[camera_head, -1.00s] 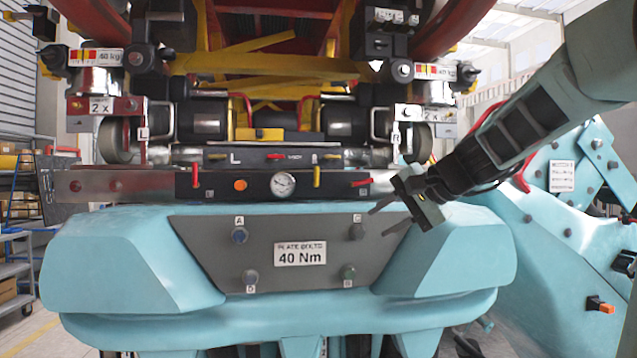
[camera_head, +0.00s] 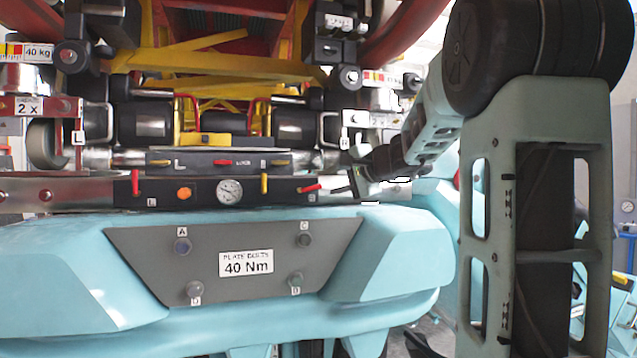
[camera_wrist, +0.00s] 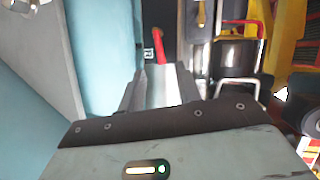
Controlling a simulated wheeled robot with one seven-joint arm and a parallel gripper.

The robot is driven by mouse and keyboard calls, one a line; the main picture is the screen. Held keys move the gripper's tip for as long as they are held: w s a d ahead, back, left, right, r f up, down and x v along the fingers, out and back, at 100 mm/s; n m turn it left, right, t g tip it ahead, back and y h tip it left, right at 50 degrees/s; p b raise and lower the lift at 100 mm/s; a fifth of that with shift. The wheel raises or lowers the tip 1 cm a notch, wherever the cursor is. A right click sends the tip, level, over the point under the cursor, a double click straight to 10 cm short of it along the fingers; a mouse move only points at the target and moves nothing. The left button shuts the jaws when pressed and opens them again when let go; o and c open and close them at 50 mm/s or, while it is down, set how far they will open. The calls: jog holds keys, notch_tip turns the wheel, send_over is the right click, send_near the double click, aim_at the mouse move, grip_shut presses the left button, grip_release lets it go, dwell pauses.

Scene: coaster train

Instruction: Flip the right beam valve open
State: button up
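The right beam valve is a red lever (camera_head: 311,188) at the right end of the dark valve panel (camera_head: 262,199). Its handle lies nearly level, its right end slightly raised. The left red lever (camera_head: 135,182) on the same panel stands upright. My gripper (camera_head: 347,180) is just right of the right lever, with its fingers pointing left toward it. In the wrist view, the fingers of my gripper (camera_wrist: 160,80) are apart with nothing between them. A red lever (camera_wrist: 158,45) shows just beyond the fingertips, in line with the gap. It appears not to be touched.
A yellow lever (camera_head: 264,184) and a round gauge (camera_head: 229,192) sit left on the panel. An upper block (camera_head: 217,163) with more levers runs close above. The blue body with a grey bolt plate (camera_head: 235,240) bulges below. Train wheels and cylinders crowd above.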

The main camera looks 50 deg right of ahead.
aim_at(315, 188)
jog(key=p+x, duration=0.1)
jog(key=x, duration=0.6)
grip_shut()
